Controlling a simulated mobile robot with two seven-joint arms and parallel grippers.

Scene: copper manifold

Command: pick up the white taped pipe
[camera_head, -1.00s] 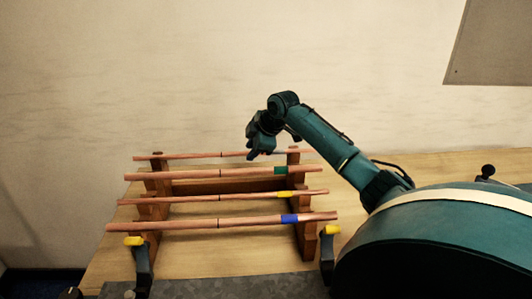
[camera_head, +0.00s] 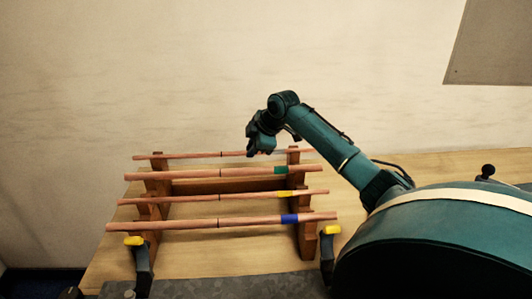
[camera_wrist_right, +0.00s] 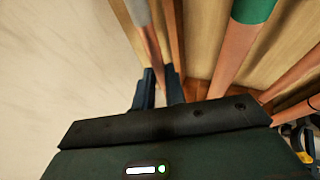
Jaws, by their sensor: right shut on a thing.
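The white taped pipe (camera_head: 190,155) is the rearmost copper pipe, lying across the wooden rack (camera_head: 228,186). Its pale tape band (camera_wrist_right: 138,12) shows at the top of the right wrist view, and is hard to make out in the head view. My right gripper (camera_head: 254,152) is at this pipe, toward its right part. In the right wrist view the two dark fingers (camera_wrist_right: 159,88) are shut on the pipe, one on each side. The pipe still appears level with the rack's top. My left gripper is not in view.
Two dark yellow-topped holders (camera_head: 138,258) (camera_head: 327,250) stand at the front. A pale wall (camera_head: 200,70) rises behind.

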